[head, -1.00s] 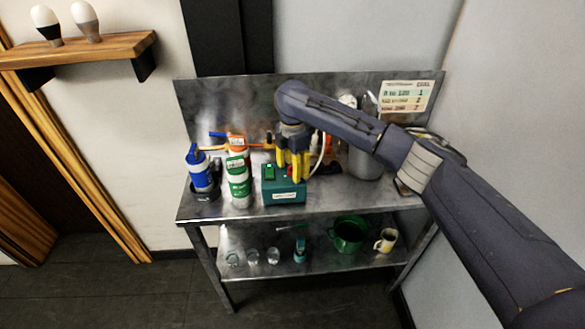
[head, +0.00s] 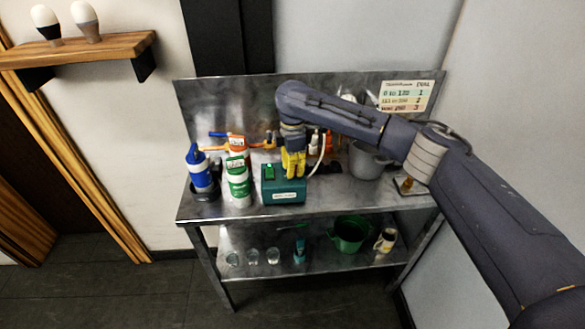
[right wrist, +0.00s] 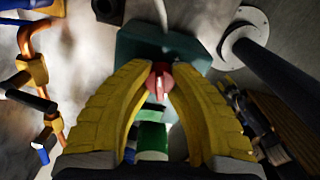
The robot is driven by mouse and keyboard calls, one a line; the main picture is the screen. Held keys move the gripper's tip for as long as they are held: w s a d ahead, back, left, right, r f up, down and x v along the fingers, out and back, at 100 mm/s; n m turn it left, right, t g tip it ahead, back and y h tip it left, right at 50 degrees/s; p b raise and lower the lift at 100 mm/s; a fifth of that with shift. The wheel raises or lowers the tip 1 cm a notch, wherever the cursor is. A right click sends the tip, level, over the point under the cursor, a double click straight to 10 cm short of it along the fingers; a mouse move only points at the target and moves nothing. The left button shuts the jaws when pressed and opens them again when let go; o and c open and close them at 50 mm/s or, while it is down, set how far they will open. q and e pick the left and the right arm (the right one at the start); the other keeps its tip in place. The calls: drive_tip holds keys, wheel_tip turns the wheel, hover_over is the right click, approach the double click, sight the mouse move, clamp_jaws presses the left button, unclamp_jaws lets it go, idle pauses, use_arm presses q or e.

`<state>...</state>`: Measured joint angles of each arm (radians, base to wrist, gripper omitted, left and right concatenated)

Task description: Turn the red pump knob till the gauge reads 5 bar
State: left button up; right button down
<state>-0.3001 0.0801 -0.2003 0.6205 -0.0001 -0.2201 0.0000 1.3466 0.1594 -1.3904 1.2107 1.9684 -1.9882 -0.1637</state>
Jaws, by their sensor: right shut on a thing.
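The teal pump box (head: 284,197) stands on the steel bench with a green switch (head: 269,172) on its top left. My right gripper (head: 294,172) is over the box's right part, pointing down, its yellow fingers drawn together. In the right wrist view the red knob (right wrist: 160,78) sits between the tips of the yellow fingers (right wrist: 160,68), which are shut on it. The knob is hidden in the head view. No gauge dial can be read; my right arm covers part of the bench's back panel. My left gripper is not in view.
A blue-capped bottle (head: 200,172), an orange-topped bottle (head: 237,146) and a green-and-white bottle (head: 238,180) stand left of the box. A grey pot (head: 366,162) stands to the right. The lower shelf holds glasses, a green pot (head: 349,233) and a mug (head: 385,240).

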drive_tip(key=shift+m, duration=0.6)
drive_tip(key=c, duration=1)
unclamp_jaws()
drive_tip(key=shift+c, duration=0.2)
drive_tip(key=shift+r, duration=0.1)
wheel_tip(320, 180, up, 12)
